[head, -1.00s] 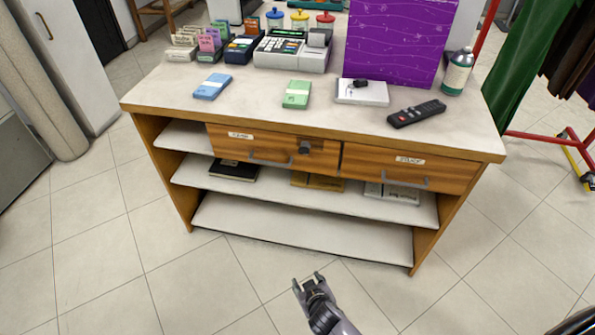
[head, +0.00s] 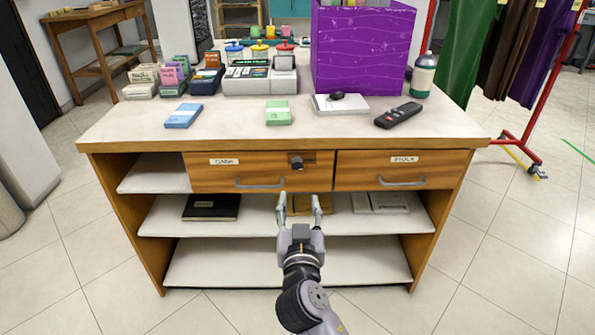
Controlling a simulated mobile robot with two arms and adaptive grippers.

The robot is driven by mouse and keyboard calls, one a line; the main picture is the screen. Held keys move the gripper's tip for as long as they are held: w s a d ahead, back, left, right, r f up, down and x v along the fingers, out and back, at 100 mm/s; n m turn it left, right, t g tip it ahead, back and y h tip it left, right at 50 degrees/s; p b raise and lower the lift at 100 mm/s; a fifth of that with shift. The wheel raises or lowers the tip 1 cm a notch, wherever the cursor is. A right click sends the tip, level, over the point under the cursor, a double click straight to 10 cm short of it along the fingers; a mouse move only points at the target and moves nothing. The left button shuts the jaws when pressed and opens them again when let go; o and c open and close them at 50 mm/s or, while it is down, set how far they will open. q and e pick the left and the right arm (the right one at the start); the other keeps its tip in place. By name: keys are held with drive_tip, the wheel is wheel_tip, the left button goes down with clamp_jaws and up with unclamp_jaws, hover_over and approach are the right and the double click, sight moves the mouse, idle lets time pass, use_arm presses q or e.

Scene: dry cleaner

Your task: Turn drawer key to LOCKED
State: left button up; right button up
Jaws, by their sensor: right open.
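The left drawer (head: 215,177), labelled CASH, is shut in the wooden counter. The drawer key (head: 296,161) shows as a small dark knob on a lock plate (head: 308,160) near the drawer's upper right; its exact angle is too small to tell. My right gripper (head: 299,202) is open and empty, fingers pointing toward the counter, below the key and the drawer front in the picture. It overlaps the middle shelf's brown item in the picture; I cannot tell its exact distance from the counter. My left gripper is not in view.
The STOCK drawer (head: 440,172) is shut at right, with a handle (head: 401,183). The cash drawer's handle (head: 260,184) juts out left of my gripper. A black book (head: 211,207) lies on the middle shelf (head: 165,217).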

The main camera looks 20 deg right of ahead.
sight(297, 168)
drive_tip(key=b+x, duration=0.1)
drive_tip(key=x, duration=1.1)
drive_tip(key=shift+f, duration=0.1)
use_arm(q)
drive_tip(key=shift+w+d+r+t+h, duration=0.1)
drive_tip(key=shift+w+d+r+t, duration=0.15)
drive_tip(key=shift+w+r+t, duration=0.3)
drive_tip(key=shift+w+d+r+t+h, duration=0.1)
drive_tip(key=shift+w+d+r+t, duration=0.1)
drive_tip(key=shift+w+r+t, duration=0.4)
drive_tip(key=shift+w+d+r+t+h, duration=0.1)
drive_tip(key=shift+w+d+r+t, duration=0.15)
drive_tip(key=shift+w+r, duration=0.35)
use_arm(e)
drive_tip(key=shift+x, duration=0.8)
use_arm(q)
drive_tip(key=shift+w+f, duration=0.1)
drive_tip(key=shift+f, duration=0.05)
use_arm(e)
drive_tip(key=shift+a, duration=0.1)
clamp_jaws()
